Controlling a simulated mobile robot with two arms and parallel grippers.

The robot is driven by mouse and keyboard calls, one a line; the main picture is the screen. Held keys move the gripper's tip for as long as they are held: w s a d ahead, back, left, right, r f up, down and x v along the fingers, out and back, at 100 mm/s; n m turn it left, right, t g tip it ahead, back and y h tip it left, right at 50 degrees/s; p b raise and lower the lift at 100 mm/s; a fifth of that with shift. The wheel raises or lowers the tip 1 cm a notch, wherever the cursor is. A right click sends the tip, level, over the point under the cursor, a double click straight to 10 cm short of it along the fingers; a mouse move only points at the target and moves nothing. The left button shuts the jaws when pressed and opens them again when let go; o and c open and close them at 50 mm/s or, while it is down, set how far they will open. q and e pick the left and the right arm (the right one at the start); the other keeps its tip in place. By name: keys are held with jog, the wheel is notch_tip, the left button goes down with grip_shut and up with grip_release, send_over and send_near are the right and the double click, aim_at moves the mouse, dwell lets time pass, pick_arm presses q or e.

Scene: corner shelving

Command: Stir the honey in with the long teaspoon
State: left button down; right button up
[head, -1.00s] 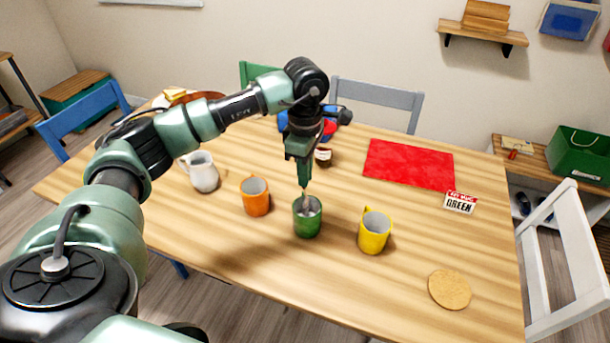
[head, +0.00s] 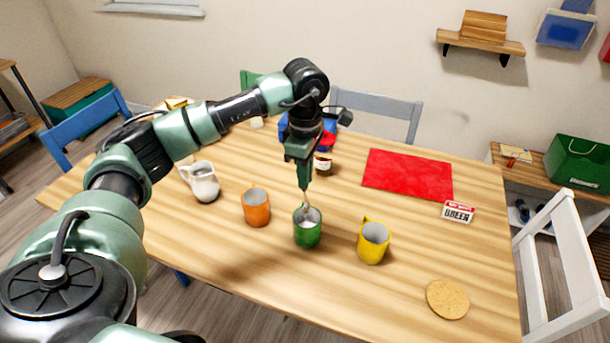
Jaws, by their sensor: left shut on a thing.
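My left gripper (head: 304,178) points straight down above the green mug (head: 307,234) in the middle of the table. It is shut on the long teaspoon (head: 306,209), whose lower part goes down into the green mug. The bowl of the spoon is hidden inside the mug. A jar with a dark label (head: 323,164) stands behind the gripper, partly covered; I cannot tell whether it holds honey. My right gripper is not in view.
An orange mug (head: 256,208) stands left of the green mug, a yellow mug (head: 373,242) right of it. A white jug (head: 202,182) is farther left. A red mat (head: 408,175), a small sign reading "GREEN" (head: 458,212) and a cork coaster (head: 447,299) lie to the right.

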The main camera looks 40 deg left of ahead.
pick_arm(q)
jog(key=shift+r+p, duration=1.6)
jog(key=shift+r, duration=0.9)
